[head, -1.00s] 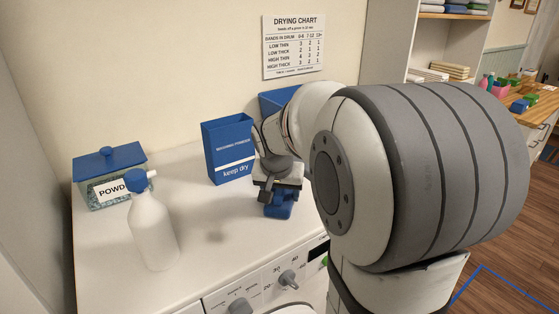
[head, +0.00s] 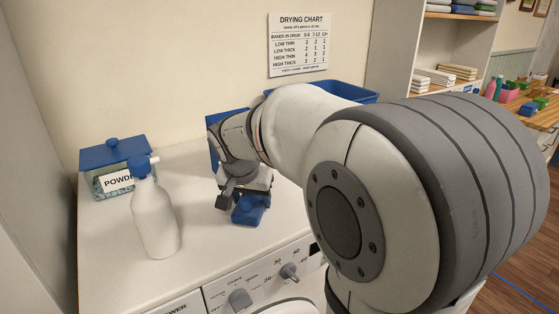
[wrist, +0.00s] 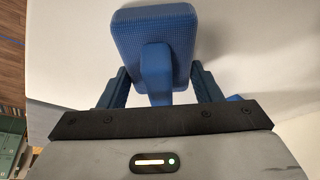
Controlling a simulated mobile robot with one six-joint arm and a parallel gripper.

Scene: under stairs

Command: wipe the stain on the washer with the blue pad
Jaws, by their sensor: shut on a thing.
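The washer (head: 195,260) has a white top and a front panel with knobs. The blue pad (head: 248,214) is a rectangular block with a raised grip; it also shows in the wrist view (wrist: 180,25). My gripper (head: 243,196) is shut on the pad's grip, and in the wrist view its fingers (wrist: 158,85) stand on either side of it. The pad is low over the washer top, towards the front; I cannot tell whether it touches. I cannot make out the stain now in either view.
A white spray bottle (head: 153,218) and a blue-lidded powder box (head: 110,165) stand at left. A blue washing powder carton (head: 214,150) is partly hidden behind my arm. A blue bin (head: 350,92) is at the back. Bare top lies between bottle and pad.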

